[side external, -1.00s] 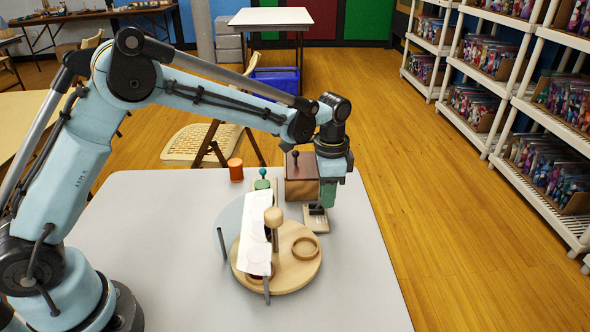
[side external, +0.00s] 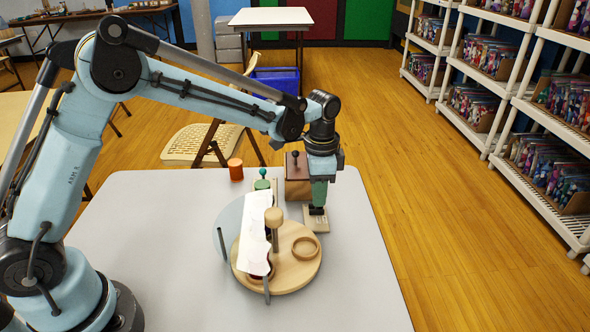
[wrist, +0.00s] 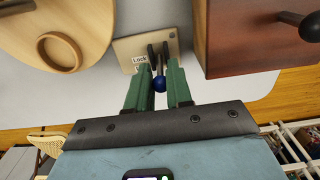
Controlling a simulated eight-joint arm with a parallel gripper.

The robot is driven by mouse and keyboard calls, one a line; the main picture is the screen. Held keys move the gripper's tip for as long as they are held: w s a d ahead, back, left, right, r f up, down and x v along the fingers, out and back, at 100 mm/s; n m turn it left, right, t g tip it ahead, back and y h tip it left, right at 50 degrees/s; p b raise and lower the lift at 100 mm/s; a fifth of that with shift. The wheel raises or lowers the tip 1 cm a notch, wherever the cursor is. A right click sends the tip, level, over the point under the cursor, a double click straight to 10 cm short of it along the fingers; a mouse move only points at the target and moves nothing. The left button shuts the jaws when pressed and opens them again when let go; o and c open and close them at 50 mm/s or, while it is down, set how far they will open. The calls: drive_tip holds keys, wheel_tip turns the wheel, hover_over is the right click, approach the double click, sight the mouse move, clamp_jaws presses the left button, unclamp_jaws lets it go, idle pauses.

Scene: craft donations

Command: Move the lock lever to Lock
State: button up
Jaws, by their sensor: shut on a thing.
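The lock lever has a blue ball knob (wrist: 159,83) and a dark shaft. It stands on a small beige base plate (wrist: 127,46) that carries a "Lock" label (wrist: 139,58); other lettering is partly hidden. The base plate also shows in the side view (side external: 312,224), under my gripper (side external: 319,203). In the wrist view my gripper (wrist: 159,70) has its green fingers on both sides of the lever, shut on it just below the knob. The lever's exact angle is hard to tell.
A brown wooden box (side external: 298,188) with a dark knob stands close beside the base plate. A round wooden turntable (side external: 300,272) with a peg and ring is in front. A white panel (side external: 255,232), a green piece (side external: 262,184) and an orange cylinder (side external: 236,169) are farther left.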

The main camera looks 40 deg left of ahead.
drive_tip(key=shift+s+a, duration=0.5)
drive_tip(key=shift+s+a+f, duration=0.2)
drive_tip(key=shift+s+a, duration=0.35)
drive_tip(key=o, duration=0.7)
drive_tip(key=shift+r, duration=0.1)
drive_tip(key=shift+r, duration=3.65)
